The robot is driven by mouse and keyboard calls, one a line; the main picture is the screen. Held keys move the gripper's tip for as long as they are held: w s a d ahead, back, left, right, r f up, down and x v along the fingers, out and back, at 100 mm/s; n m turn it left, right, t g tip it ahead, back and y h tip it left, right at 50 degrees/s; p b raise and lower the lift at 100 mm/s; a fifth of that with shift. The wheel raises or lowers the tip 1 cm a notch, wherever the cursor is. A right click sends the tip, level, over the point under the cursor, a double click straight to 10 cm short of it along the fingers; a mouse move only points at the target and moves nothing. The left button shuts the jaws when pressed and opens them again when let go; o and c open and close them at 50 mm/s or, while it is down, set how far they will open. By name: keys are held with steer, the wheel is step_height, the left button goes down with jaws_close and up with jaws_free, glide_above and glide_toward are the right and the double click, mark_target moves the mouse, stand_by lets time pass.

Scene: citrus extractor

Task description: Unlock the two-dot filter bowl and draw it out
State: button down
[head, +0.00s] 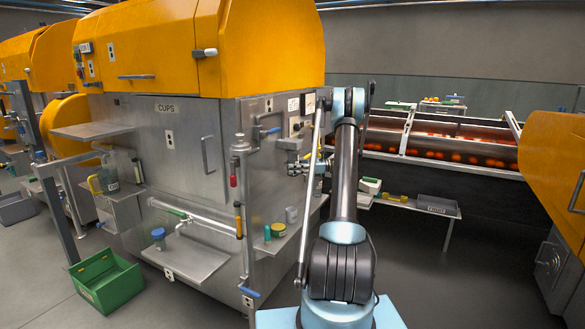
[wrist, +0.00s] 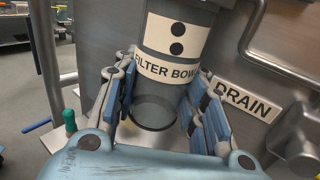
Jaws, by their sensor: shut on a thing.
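The two-dot filter bowl (wrist: 203,38) is a grey cylinder in the upper middle of the wrist view. It bears a cream label with two black dots and a "FILTER BOW…" band, whose end is covered by a finger. My gripper (wrist: 160,88) has its blue-padded fingers on both sides of the bowl, shut on it near its round, dark-rimmed end. The bowl's far end runs out of the picture, so its seat and lock are hidden. In the head view, my arm reaches to the machine's right side and largely hides the gripper and bowl.
A "DRAIN" plate (wrist: 247,101) and a metal pipe (wrist: 270,65) are close on the right in the wrist view. In the head view, a small shelf (head: 285,238) with containers juts from the machine, and a green crate (head: 108,282) stands on the floor.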

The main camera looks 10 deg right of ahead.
steer(key=shift+w+d+g, duration=0.15)
steer(key=shift+g, duration=0.15)
steer(key=shift+f, duration=0.4)
steer(key=shift+f, duration=0.9)
steer(key=c, duration=1.5)
jaws_free()
steer(key=shift+c, duration=0.2)
jaws_close()
steer(key=shift+f, duration=0.1)
